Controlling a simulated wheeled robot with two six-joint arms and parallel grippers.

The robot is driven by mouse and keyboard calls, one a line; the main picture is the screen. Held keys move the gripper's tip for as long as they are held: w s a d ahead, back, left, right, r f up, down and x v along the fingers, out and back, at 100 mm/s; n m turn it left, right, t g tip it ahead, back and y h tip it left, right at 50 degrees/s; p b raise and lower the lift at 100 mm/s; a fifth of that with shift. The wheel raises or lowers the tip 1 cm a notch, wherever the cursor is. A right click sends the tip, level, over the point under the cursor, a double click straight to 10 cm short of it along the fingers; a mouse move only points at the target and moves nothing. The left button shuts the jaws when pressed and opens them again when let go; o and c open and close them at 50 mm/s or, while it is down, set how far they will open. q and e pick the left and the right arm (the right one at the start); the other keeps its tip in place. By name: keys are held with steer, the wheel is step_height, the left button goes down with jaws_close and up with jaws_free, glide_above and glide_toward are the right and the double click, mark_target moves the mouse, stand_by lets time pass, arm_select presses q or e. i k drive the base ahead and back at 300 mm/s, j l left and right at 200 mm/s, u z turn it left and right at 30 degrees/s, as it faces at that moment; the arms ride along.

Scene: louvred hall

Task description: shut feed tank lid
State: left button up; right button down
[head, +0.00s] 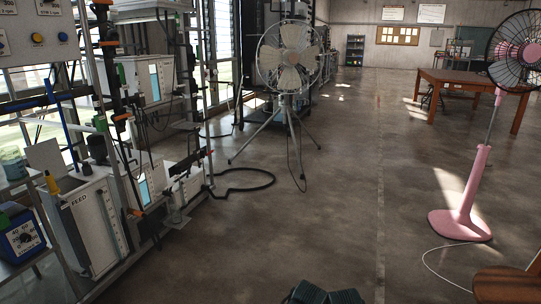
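The feed tank (98,225) is a pale box marked FEED, low in the metal rack at the left of the head view. A grey flat panel (44,156) stands raised at its back left and looks like its lid, tilted open. A yellow-topped item (52,184) and a black cap or fitting (98,150) show around the tank's top. Rack posts and tubes partly hide the tank and its opening.
A control box with a dial (22,238) sits at the lower left. A metal fan on a tripod (290,60) stands mid-floor, with a black hose (245,188) by the rack. A pink fan (465,215) and wooden table (470,82) are right. The central floor (345,200) is clear.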

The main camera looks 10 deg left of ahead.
mark_target(43, 157)
steer(key=i+u, duration=0.35)
steer(key=i, duration=0.35)
steer(key=i+l+u, duration=0.15)
steer(key=i+u, duration=0.15)
steer(key=i, duration=0.45)
steer(key=i+u, duration=0.25)
steer(key=u, duration=0.15)
steer(key=i+u, duration=0.25)
steer(key=u, duration=0.15)
steer(key=i+l+u, duration=0.15)
steer(key=u, duration=0.2)
steer(key=i+u, duration=0.3)
steer(key=u, duration=0.2)
steer(key=i+u, duration=0.3)
steer(key=u, duration=0.2)
steer(key=i+l+u, duration=0.25)
steer(key=u, duration=0.25)
